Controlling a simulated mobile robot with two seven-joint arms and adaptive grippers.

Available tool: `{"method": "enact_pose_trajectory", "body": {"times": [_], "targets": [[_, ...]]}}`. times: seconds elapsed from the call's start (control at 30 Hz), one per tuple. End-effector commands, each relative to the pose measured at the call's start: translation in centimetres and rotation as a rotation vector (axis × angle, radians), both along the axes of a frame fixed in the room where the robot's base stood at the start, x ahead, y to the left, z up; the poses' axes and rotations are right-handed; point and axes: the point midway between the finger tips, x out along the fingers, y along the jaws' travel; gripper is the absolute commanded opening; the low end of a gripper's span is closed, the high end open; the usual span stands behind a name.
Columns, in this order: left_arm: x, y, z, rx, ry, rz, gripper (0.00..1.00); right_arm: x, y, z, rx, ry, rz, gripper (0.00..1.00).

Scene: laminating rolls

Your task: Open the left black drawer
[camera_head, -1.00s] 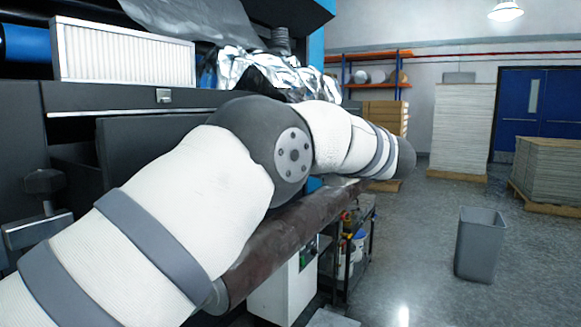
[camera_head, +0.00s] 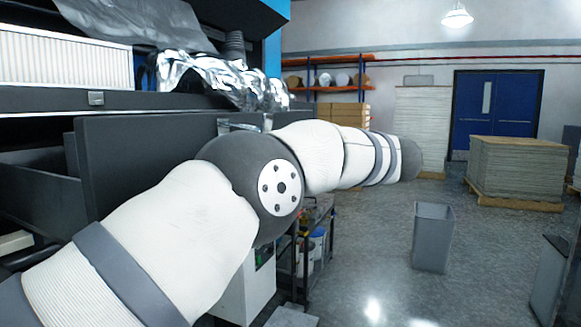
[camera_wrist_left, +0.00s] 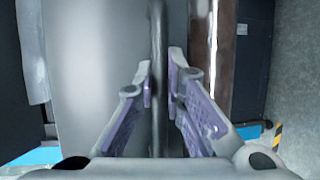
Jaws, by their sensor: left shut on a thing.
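The black drawer (camera_head: 130,140) stands pulled out from the dark machine at the left of the head view, its side wall (camera_head: 35,195) showing behind the front. A small shiny handle end (camera_head: 238,125) shows at the front's upper right, partly behind my left arm. In the left wrist view, my left gripper (camera_wrist_left: 160,85) is shut on the dark handle bar (camera_wrist_left: 158,35), with a grey panel, likely the drawer front (camera_wrist_left: 100,70), beside it. The left fingers are hidden in the head view. My right gripper is in neither current view.
Crumpled foil (camera_head: 210,75) and a white pleated filter (camera_head: 60,58) lie above the drawer. A grey bin (camera_head: 432,237) stands on open floor to the right. A pallet stack (camera_head: 515,165) is farther back. A low shelf (camera_head: 315,240) sits behind my arm.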

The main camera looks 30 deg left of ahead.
Motion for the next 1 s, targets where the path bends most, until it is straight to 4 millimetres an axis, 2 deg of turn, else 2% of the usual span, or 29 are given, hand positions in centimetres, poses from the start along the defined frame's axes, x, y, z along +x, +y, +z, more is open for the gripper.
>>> {"method": "enact_pose_trajectory", "body": {"times": [0.53,0.57,0.63,0.9,1.0], "targets": [[0.09,-0.35,0.0,0.0,-0.002,-0.003,0.0,-0.05,0.0,-0.05,0.0,0.002,0.0,0.4],[0.09,-0.35,0.0,0.0,-0.002,-0.003,0.15,-0.05,0.0,-0.05,0.0,0.002,0.0,0.4],[0.08,-0.33,0.01,0.0,-0.002,-0.003,0.31,-0.05,0.0,-0.05,0.0,0.002,0.0,0.4],[0.06,-0.3,0.02,0.0,-0.001,-0.002,0.31,-0.05,0.0,-0.05,0.0,0.002,0.0,0.4],[-0.08,-0.96,0.15,0.0,-0.002,-0.004,0.31,-0.04,-0.01,-0.05,0.0,0.001,0.0,0.4]]}}
